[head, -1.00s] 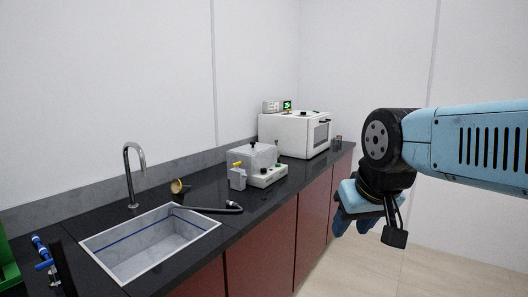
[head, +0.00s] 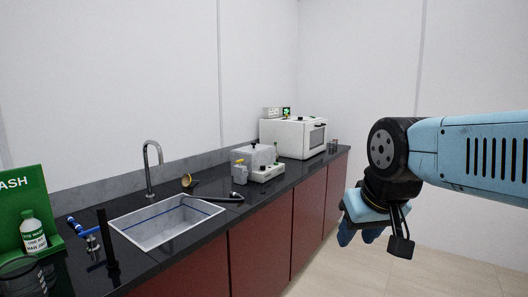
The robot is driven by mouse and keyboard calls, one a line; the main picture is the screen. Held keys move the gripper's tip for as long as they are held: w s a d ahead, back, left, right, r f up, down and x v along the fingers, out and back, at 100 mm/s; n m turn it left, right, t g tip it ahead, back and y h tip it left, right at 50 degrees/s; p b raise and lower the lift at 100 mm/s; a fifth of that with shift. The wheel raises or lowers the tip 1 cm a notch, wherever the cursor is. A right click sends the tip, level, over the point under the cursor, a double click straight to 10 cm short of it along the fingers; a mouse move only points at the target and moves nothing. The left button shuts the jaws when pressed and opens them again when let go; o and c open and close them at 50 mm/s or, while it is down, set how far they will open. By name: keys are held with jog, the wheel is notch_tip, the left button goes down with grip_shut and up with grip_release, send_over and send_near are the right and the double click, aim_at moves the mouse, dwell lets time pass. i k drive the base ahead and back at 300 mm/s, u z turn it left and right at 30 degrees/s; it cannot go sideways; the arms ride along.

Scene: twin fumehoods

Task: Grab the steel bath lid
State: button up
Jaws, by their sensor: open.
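A grey, box-shaped lid (head: 254,155), which looks like the steel bath lid, sits on a low white bath unit (head: 267,174) on the dark counter. A small yellow part and a grey block stand at its left side.
A sink (head: 166,224) with a tall tap (head: 148,170) is set in the counter (head: 215,184). A white oven (head: 293,137) stands beyond the bath. A green eyewash board (head: 25,212) with a bottle stands at left. The floor at right is clear.

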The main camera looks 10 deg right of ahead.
aim_at(254, 147)
jog(key=u, duration=0.2)
jog(key=i, duration=0.9)
jog(key=z, duration=0.15)
jog(key=k, duration=0.65)
jog(key=z, duration=0.5)
jog(key=i, duration=2.2)
jog(key=u, duration=0.55)
jog(key=k, duration=0.65)
jog(key=z, duration=0.1)
